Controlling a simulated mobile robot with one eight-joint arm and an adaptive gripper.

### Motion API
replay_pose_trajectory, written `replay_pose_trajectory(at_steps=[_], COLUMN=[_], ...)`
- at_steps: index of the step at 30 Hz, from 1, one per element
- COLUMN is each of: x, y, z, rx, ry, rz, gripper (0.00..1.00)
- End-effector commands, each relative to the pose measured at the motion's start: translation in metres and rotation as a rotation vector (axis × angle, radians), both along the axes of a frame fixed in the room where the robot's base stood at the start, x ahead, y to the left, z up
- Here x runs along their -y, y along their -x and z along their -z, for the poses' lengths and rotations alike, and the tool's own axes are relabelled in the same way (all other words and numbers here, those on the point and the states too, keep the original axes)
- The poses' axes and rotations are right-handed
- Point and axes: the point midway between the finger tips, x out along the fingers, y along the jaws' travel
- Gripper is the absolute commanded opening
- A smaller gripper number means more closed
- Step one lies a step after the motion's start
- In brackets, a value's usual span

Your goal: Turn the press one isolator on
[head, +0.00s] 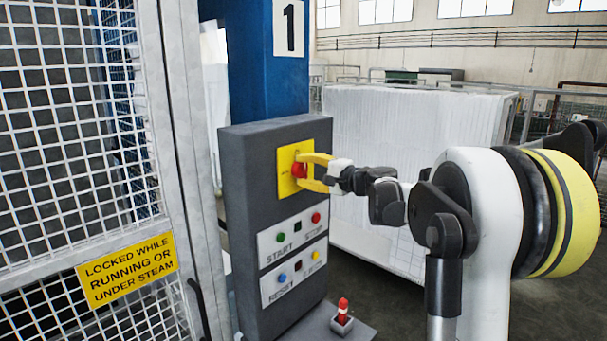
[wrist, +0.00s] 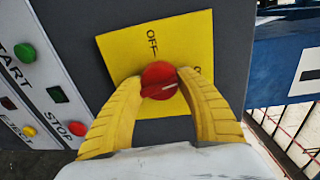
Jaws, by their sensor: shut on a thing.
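The press one isolator is a red rotary knob (head: 299,170) on a yellow plate (head: 287,184), high on the front of a grey control box (head: 252,215). A blue column marked 1 (head: 290,28) rises behind the box. My gripper (head: 303,170) has its yellow fingers around the red knob, one above and one below in the head view. In the wrist view the fingertips close on both sides of the knob (wrist: 159,80). OFF is printed on the plate (wrist: 125,50); a second label is mostly hidden behind a finger. A light line crosses the knob's face, tilted slightly.
START (head: 281,237) and STOP (head: 316,217) buttons sit below the isolator, with RESET (head: 283,278) and another button under them. A mesh gate (head: 75,130) stands at left. A small red-and-white object (head: 343,311) stands at the box's foot. A large white block stack (head: 400,150) is behind.

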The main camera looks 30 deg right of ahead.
Motion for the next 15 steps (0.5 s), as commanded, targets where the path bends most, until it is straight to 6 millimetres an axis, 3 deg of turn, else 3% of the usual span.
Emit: replay_pose_trajectory(at_steps=[15], x=[0.0009], y=[-0.0008], z=[-0.0019], rx=[-0.07], ry=[-0.204], rz=[0.001], gripper=[0.14])
